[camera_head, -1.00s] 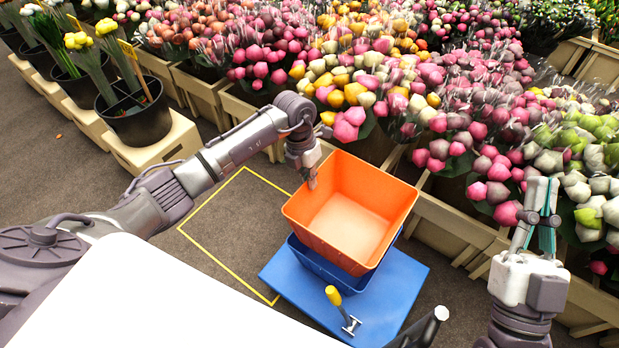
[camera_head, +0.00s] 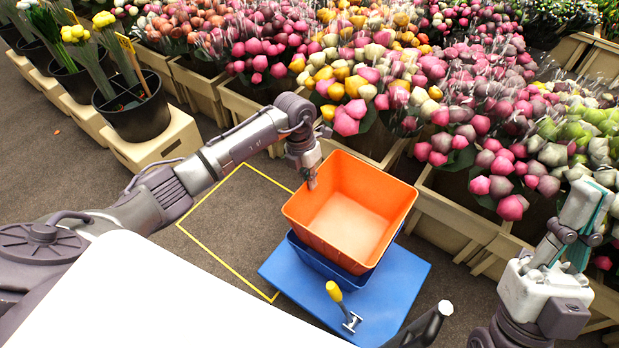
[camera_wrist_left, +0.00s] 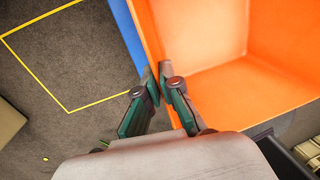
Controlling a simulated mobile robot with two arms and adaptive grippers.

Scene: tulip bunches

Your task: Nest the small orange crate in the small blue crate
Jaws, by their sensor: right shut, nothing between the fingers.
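The small orange crate (camera_head: 350,215) is upright, empty and open at the top. It stands over the small blue crate (camera_head: 325,267), with much of its height above the blue rim. I cannot tell whether it rests there or is held up. My left gripper (camera_head: 311,184) is at the orange crate's left rim. In the left wrist view, the fingers (camera_wrist_left: 161,80) pinch the orange wall (camera_wrist_left: 150,35) between them. The blue crate's inside is hidden by the orange one. My right gripper (camera_head: 592,195) is shut and empty at the right, apart from both crates.
The blue crate stands on a flat blue platform (camera_head: 395,300). A yellow-handled tool (camera_head: 340,305) lies at its front. A yellow outline (camera_head: 205,240) marks bare floor to the left. Tulip bunches in wooden crates (camera_head: 445,225) fill the back and right.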

